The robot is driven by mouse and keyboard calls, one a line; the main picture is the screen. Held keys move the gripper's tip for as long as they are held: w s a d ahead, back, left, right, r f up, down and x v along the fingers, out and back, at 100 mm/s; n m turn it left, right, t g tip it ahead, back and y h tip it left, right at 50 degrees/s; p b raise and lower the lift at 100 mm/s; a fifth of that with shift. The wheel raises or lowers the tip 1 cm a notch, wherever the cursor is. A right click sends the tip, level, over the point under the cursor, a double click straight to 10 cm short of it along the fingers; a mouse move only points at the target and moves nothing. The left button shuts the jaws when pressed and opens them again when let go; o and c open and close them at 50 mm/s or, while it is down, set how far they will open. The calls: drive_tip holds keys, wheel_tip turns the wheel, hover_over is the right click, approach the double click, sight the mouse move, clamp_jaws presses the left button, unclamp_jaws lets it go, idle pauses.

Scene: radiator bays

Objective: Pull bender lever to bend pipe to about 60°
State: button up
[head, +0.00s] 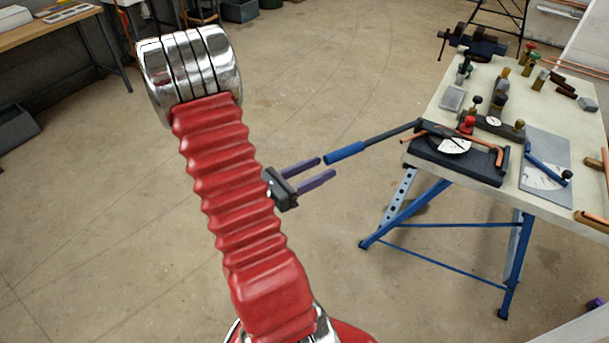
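The pipe bender (455,172) has a dark base and a white dial face (449,145) and sits at the near left of the bench. A copper pipe (478,141) lies across it; I cannot tell its bend angle. The bender lever (387,133) sticks out left past the bench edge and ends in a blue grip (345,152). My gripper (327,167) has two purple fingers that are apart, with a clear gap between them. The fingertips are close to the free end of the blue grip. I cannot tell whether they touch it. Nothing shows between the fingers.
The pale bench (426,108) stands on blue trestle legs (412,212). It carries a vise (474,42), several fittings and a grey board (546,160) with a second blue-handled tool (547,163). The concrete floor left of the bench is clear. A wooden workbench (45,33) stands at the far left.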

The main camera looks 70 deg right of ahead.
drive_tip(key=v, duration=0.3)
drive_tip(key=shift+w+a, duration=0.2)
drive_tip(key=shift+a, duration=0.15)
drive_tip(key=shift+c, duration=0.4)
